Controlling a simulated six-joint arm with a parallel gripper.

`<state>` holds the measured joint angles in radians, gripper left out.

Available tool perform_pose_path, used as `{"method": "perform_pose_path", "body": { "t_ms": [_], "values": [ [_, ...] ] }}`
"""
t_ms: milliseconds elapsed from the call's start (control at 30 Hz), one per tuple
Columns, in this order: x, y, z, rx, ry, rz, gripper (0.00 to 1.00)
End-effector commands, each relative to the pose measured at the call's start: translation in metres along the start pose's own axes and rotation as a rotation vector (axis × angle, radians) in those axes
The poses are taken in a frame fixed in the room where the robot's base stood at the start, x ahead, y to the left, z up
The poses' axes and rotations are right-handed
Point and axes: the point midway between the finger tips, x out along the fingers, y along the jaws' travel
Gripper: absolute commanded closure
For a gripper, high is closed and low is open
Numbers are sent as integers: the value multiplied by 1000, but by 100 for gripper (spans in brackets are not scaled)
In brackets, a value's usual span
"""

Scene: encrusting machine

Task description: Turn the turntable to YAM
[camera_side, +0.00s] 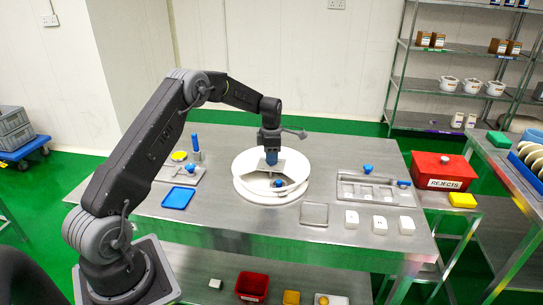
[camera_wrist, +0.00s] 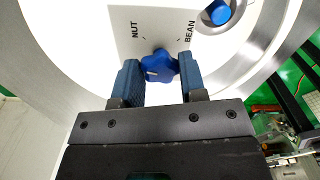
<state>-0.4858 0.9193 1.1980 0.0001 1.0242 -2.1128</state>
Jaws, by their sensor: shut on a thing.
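The round white turntable (camera_side: 243,186) sits on the steel table, and its white surface fills much of the wrist view (camera_wrist: 85,75). A blue lobed knob (camera_wrist: 158,66) is on a grey plate (camera_wrist: 122,22) with the words NUT and BEAN printed on it; I see no YAM label. My gripper (camera_wrist: 160,75) is shut on this knob, one blue finger on each side. In the side view my gripper (camera_side: 271,158) points down over the turntable and hides the held knob. A second blue knob (camera_wrist: 218,12) is beyond it; it also shows in the side view (camera_side: 278,183).
A blue tray (camera_side: 178,198) and a small plate with a yellow disc (camera_side: 179,156) lie left. Right are a steel tray (camera_side: 345,189), white blocks (camera_side: 380,225) and a red REJECTS bin (camera_side: 443,170).

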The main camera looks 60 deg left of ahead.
Motion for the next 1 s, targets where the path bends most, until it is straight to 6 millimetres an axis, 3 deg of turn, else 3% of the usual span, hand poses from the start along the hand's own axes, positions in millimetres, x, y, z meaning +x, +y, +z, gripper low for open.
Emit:
{"method": "perform_pose_path", "body": {
  "t_ms": [1000],
  "values": [
    [-2, 2, 0, -509, -2, 3, 100]
  ]
}}
